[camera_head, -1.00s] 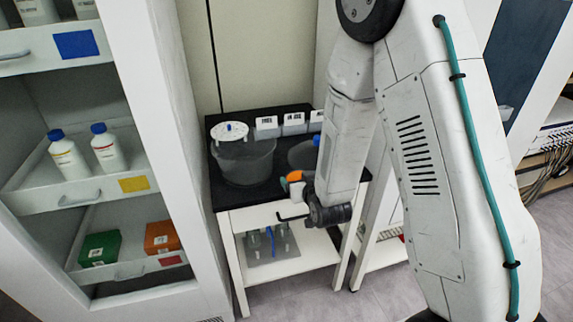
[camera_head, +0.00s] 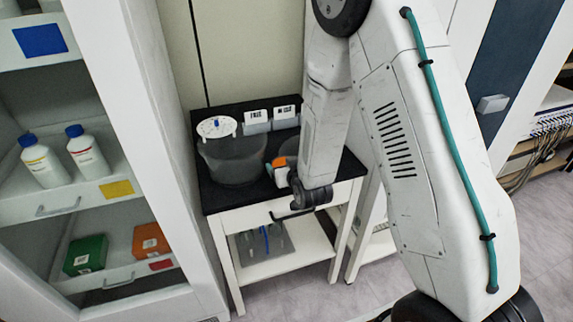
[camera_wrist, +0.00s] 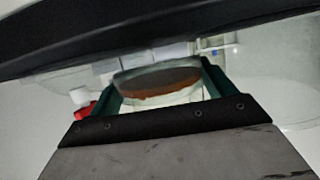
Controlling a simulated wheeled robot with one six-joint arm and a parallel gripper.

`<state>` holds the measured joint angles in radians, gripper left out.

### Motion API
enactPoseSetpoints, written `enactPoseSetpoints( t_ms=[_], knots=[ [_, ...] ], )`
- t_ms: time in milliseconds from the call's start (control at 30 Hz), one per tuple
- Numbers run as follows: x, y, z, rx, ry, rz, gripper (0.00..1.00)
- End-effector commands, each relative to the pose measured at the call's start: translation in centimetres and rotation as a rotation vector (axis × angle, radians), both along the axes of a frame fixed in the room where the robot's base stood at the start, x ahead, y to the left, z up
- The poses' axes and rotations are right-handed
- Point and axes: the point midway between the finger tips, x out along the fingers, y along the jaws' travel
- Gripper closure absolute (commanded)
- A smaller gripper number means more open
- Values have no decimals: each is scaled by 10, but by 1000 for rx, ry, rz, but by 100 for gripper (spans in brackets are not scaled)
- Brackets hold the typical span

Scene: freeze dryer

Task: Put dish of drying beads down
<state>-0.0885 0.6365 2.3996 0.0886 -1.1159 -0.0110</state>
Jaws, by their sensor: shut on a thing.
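The dish of drying beads (camera_wrist: 160,82) is a shallow, clear-rimmed dish with an orange-brown fill, seen in the wrist view. The teal fingers of my gripper (camera_wrist: 160,96) are on either side of it, shut on it, and it looks about level.
A white perforated disc (camera_head: 217,127) is at the bowl's top. Labelled grey boxes (camera_head: 257,122) line the bench's back. A white cabinet with bottles (camera_head: 88,152) stands left. A lower shelf (camera_head: 272,262) holds a grey tray. A dark band crosses the wrist view's top.

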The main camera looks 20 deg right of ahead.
Motion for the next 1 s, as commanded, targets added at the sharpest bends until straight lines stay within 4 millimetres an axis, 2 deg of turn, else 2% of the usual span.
enactPoseSetpoints(
  t_ms=[400,433,467,800,1000],
  knots=[
    [0,-2,-11,0,0,-3,41],
    [0,-2,-11,0,0,-3,15],
    [0,-2,-11,0,0,-3,9],
    [0,-3,-10,1,0,-4,9],
    [-3,-3,3,0,1,-4,9]
  ],
)
